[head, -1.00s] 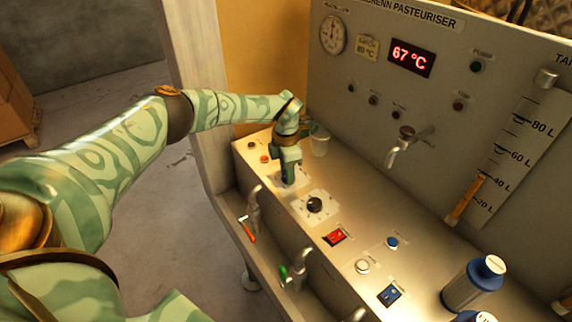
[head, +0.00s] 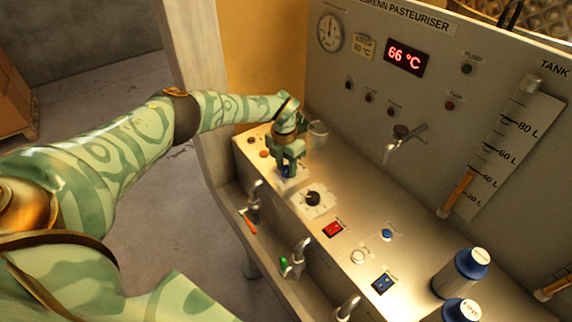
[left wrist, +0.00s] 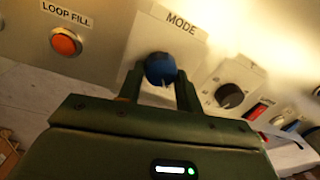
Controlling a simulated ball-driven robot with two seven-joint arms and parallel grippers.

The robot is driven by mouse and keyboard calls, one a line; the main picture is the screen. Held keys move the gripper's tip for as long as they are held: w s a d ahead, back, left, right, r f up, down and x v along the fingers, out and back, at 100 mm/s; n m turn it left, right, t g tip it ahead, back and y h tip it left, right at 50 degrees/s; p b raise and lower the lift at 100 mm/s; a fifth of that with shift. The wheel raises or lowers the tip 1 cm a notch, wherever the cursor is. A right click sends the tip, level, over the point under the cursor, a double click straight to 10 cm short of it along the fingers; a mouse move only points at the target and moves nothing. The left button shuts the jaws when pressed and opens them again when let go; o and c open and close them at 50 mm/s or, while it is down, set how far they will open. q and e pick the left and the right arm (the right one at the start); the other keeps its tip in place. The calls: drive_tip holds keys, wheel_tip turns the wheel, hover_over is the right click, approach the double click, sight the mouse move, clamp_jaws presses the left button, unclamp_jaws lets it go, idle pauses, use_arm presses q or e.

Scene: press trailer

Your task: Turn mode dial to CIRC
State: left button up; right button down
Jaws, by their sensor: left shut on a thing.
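The mode dial (left wrist: 161,69) is a blue knob on a pale plate labelled MODE in the left wrist view. My left gripper (left wrist: 161,86) is shut on it, one finger at each side. In the head view my left gripper (head: 286,168) reaches down onto the panel, and only a bit of blue shows beneath it. The dial's position marks are hidden, so I cannot read its setting or see CIRC. My right gripper is not in view.
A black dial (head: 313,198) sits close beside the mode dial. An orange LOOP FILL button (left wrist: 66,41) is on the other side. The upright panel reads 66 °C (head: 405,57).

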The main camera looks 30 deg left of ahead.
sight(284, 167)
use_arm(q)
drive_tip(key=o, duration=1)
drive_tip(key=shift+r, duration=0.1)
wheel_tip(284, 167, up, 16)
drive_tip(key=a+p, duration=0.1)
drive_tip(key=p, duration=0.1)
drive_tip(key=shift+w, duration=0.1)
